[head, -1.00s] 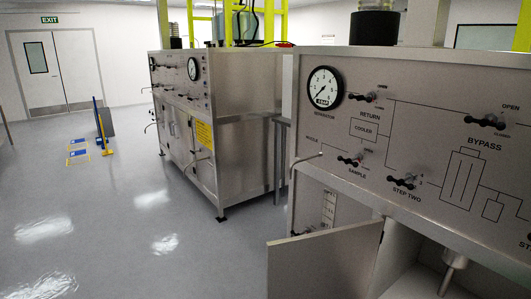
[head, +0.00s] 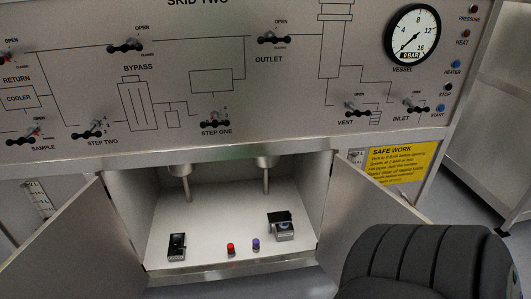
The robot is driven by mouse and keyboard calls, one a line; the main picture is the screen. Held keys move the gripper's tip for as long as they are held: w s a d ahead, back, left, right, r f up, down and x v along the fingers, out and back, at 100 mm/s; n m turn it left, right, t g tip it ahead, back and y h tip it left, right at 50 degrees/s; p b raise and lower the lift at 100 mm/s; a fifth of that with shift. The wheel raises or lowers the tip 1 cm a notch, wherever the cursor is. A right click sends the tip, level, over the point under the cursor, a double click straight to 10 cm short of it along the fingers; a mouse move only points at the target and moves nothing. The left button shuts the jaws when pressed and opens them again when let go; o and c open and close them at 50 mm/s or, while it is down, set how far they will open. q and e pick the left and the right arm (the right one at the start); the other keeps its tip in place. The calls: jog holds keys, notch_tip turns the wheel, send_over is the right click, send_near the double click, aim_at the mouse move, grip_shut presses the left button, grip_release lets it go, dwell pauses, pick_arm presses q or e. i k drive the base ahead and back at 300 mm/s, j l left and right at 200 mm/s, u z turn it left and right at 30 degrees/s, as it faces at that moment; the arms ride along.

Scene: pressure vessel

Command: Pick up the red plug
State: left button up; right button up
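The red plug (head: 231,249) is a small red-topped piece standing on the white floor of an open cabinet, near its front edge. A similar purple plug (head: 256,245) stands just to its right, apart from it. Neither of my grippers shows in the head view. Nothing touches or hides the red plug.
A small black device (head: 177,246) is left of the plugs, and a black and silver device (head: 282,226) is at the right. Two metal spouts hang above. The left door (head: 75,240) and right door (head: 375,215) stand open. A dark ribbed rounded form (head: 425,265) fills the lower right.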

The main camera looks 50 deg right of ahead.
aim_at(230, 247)
jog(key=z, duration=1.2)
